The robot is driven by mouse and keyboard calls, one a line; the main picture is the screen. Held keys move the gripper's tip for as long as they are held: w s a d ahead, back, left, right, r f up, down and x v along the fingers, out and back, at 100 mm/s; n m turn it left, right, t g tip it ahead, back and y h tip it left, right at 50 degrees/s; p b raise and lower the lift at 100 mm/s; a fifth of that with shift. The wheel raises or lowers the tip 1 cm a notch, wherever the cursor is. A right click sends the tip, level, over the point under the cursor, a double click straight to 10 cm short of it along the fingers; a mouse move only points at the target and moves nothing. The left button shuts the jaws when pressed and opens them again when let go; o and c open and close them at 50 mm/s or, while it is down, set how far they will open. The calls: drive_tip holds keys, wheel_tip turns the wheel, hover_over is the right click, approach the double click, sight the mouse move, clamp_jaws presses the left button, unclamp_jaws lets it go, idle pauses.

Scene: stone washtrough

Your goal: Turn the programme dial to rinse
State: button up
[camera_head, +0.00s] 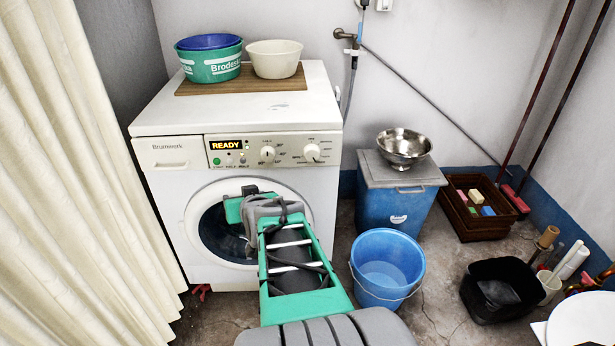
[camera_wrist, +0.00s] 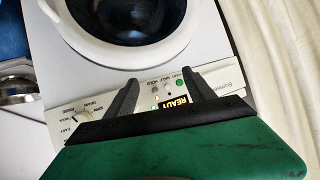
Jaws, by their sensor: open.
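The white washing machine (camera_head: 160,200) stands against the wall, with its control panel across the top front. The programme dial (camera_head: 312,152) is the white round knob at the panel's right, ringed by small labels. It shows partly in the wrist view (camera_wrist: 84,116), near words such as rinse, spin and drain; its exact setting is too small to tell. A second knob (camera_head: 267,154) sits left of it. The display (camera_head: 226,145) reads READY. My gripper (camera_wrist: 161,84) is open and empty, its fingers over the panel around the display area, apart from the programme dial.
The round door (camera_head: 213,228) is below the panel. A wooden board (camera_head: 240,84) with a green tub (camera_head: 211,66) and cream bowl (camera_head: 274,60) is on top. A blue bucket (camera_head: 386,268) and a blue bin (camera_head: 391,207) stand right. A curtain (camera_head: 75,180) hangs left.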

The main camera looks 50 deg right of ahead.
drive_tip(key=s+d+m+h+b, duration=0.2)
drive_tip(key=s+d+m+h, duration=0.15)
drive_tip(key=d, duration=0.55)
drive_tip(key=m+h+b, duration=0.1)
drive_tip(key=m+h, duration=0.1)
drive_tip(key=h, duration=0.3)
approach(312, 155)
drive_tip(key=d, duration=0.2)
drive_tip(key=shift+t+y, duration=0.25)
drive_tip(key=shift+t, duration=0.15)
drive_tip(key=b+x, duration=0.1)
drive_tip(key=x, duration=0.6)
drive_tip(key=shift+w+b, duration=0.4)
drive_tip(key=shift+w, duration=0.05)
drive_tip(key=shift+c, duration=0.2)
